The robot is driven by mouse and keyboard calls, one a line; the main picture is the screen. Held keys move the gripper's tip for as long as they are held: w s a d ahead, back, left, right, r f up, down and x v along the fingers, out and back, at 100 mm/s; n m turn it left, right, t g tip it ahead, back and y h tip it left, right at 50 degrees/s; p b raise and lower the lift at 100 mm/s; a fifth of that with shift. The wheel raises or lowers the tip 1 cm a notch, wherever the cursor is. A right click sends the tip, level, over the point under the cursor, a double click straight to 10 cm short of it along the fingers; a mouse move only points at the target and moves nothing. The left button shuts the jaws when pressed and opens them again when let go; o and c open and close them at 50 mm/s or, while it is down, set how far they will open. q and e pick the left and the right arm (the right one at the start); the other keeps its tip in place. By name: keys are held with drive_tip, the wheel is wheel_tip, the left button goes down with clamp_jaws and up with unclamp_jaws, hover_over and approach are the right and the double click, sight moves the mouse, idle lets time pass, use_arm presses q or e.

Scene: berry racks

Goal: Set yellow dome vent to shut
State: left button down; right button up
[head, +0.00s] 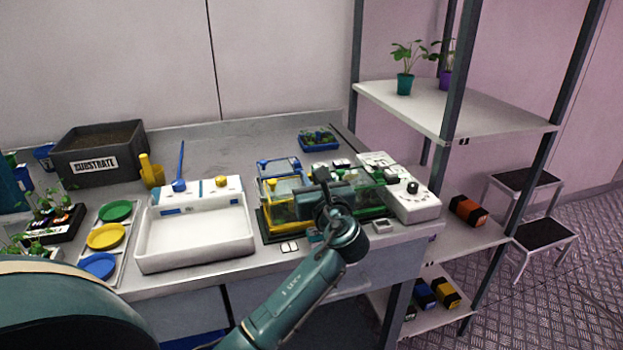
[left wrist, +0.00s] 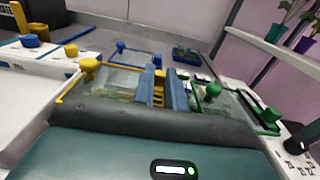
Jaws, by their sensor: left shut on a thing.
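The yellow dome (head: 277,212) is a clear, yellow-edged cover at the right of the bench. It also shows in the left wrist view (left wrist: 112,82), with a round yellow knob (left wrist: 90,65) at its left. The slatted yellow vent (left wrist: 158,92) is at the dome's right end. My left gripper (head: 310,203) is over the dome's right side. In the left wrist view its blue fingers (left wrist: 166,90) are shut at the vent, on its yellow part. The fingers partly hide the vent, so its exact setting cannot be told. My right gripper is out of view.
A green dome (head: 372,200) stands right beside it, and a blue dome (head: 279,166) behind. A white control box (head: 402,190) is at the right. A white tray (head: 197,238) lies left. A shelf rack (head: 455,108) stands right of the bench.

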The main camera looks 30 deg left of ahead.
sight(310, 176)
use_arm(q)
drive_tip(key=p+v, duration=0.2)
drive_tip(key=v, duration=0.1)
drive_tip(key=shift+s+d+r+p, duration=0.1)
drive_tip(key=shift+s+r+p, duration=0.05)
drive_tip(key=shift+p, duration=0.15)
drive_tip(key=shift+s+d, duration=0.1)
drive_tip(key=shift+d, duration=0.05)
drive_tip(key=c, duration=1.4)
unclamp_jaws()
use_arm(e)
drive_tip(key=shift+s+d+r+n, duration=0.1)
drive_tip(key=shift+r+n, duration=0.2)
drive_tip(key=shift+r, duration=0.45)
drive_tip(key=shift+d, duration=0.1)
